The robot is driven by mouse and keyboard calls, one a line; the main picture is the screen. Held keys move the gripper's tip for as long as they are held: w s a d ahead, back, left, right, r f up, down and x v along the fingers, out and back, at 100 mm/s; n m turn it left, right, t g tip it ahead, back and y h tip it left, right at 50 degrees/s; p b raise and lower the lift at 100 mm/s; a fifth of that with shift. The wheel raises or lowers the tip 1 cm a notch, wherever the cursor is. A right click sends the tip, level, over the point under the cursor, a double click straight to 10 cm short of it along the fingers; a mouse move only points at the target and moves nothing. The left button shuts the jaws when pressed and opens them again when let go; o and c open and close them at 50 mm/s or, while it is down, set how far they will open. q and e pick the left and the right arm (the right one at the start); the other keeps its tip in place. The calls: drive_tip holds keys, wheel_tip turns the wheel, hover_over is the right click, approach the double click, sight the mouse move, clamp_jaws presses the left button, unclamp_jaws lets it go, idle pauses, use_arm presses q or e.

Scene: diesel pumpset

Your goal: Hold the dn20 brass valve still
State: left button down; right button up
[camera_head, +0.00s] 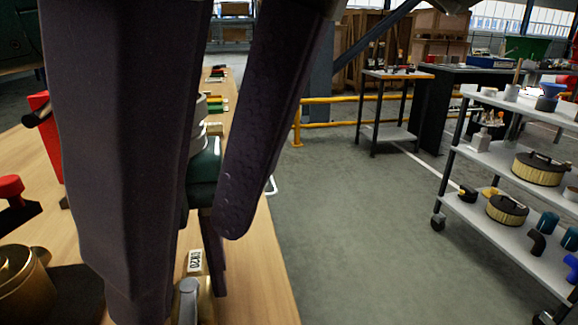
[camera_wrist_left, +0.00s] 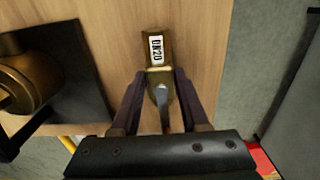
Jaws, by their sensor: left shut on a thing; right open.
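The dn20 brass valve (camera_wrist_left: 143,47) lies on the wooden bench top, its white DN20 label and grey lever showing in the left wrist view. It also shows low in the head view (camera_head: 206,304), partly hidden by dark fingers. My left gripper (camera_wrist_left: 162,82) is shut on the valve, one finger on each side of its body. In the head view my left gripper (camera_head: 207,285) is low down and mostly covered. My right gripper (camera_head: 190,268) is open, with its two large dark fingers close to the camera and above the valve.
A larger brass part (camera_head: 22,280) sits on a dark plate at left. Red parts (camera_head: 12,188) stand near it. A teal part (camera_head: 204,168) shows behind the fingers. Right of the bench is open floor, then a grey shelf cart (camera_head: 480,225) with filters and fittings.

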drive_tip(key=shift+o, duration=0.2)
drive_tip(key=s+m+g, duration=0.1)
drive_tip(key=s+a+f+m+g+y, duration=0.1)
drive_tip(key=s+f+g+y, duration=0.1)
drive_tip(key=shift+s+a+m+g, duration=0.3)
drive_tip(key=shift+s+m, duration=0.1)
drive_tip(key=m+t+y, duration=0.9)
drive_tip(key=m+y, duration=0.2)
drive_tip(key=m, duration=2.2)
approach(184, 313)
drive_tip(key=s+d+r, duration=0.2)
drive_tip(key=s+d, duration=0.1)
drive_tip(key=s, duration=0.1)
drive_tip(key=x, duration=1.1)
drive_tip(key=shift+s+a, duration=0.15)
drive_tip(key=shift+a, duration=0.15)
clamp_jaws()
